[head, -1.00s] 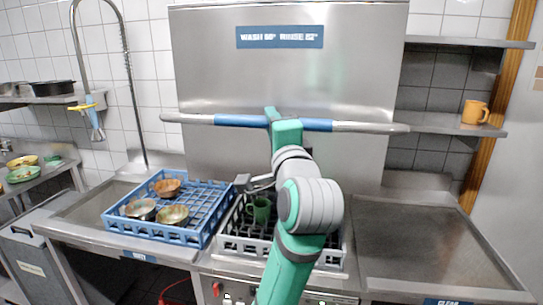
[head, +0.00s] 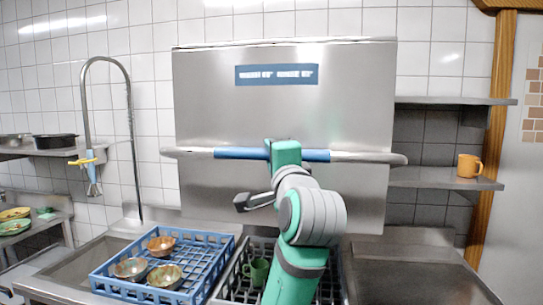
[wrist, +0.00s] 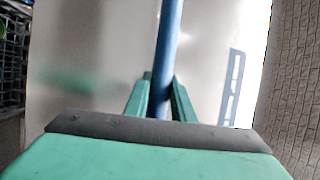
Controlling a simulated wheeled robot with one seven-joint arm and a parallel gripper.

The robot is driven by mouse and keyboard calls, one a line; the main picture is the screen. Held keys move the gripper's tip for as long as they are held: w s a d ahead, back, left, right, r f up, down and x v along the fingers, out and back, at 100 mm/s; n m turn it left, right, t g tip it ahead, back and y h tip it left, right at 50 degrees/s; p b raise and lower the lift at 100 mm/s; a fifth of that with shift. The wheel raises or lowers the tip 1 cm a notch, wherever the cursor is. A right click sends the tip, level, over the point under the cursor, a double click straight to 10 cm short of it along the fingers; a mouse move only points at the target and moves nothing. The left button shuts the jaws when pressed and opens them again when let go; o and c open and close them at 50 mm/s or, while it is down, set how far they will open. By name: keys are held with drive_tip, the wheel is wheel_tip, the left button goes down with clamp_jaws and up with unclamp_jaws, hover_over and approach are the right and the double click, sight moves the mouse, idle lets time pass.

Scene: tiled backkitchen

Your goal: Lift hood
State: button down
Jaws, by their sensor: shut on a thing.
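The hood (head: 345,108) is a large brushed-steel box in the middle of the head view, with a blue sign on its front. A long horizontal handle bar (head: 228,153) with blue sections runs across its front. My gripper (head: 284,150) is shut on the blue part of the bar, near its middle. In the wrist view the blue bar (wrist: 170,45) passes between the green fingers of my gripper (wrist: 158,100). The hood's lower edge is above the racks, partly hidden by my arm.
A grey rack with a green mug (head: 256,271) stands below the hood, partly behind my arm. A blue rack (head: 205,270) with several bowls is to its left. A tap hose (head: 129,130) hangs at left. Shelves at right hold an orange mug (head: 469,166).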

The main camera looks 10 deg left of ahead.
drive_tip(key=c, duration=1.5)
unclamp_jaws()
drive_tip(key=shift+s+r, duration=0.35)
drive_tip(key=shift+r, duration=0.4)
drive_tip(key=shift+f, duration=0.1)
drive_tip(key=shift+w+f, duration=0.1)
drive_tip(key=shift+f, duration=0.05)
drive_tip(key=shift+d, duration=0.1)
drive_tip(key=v, duration=1)
drive_tip(key=shift+s+d+f, duration=0.1)
drive_tip(key=shift+s+f, duration=0.1)
drive_tip(key=shift+s, duration=0.15)
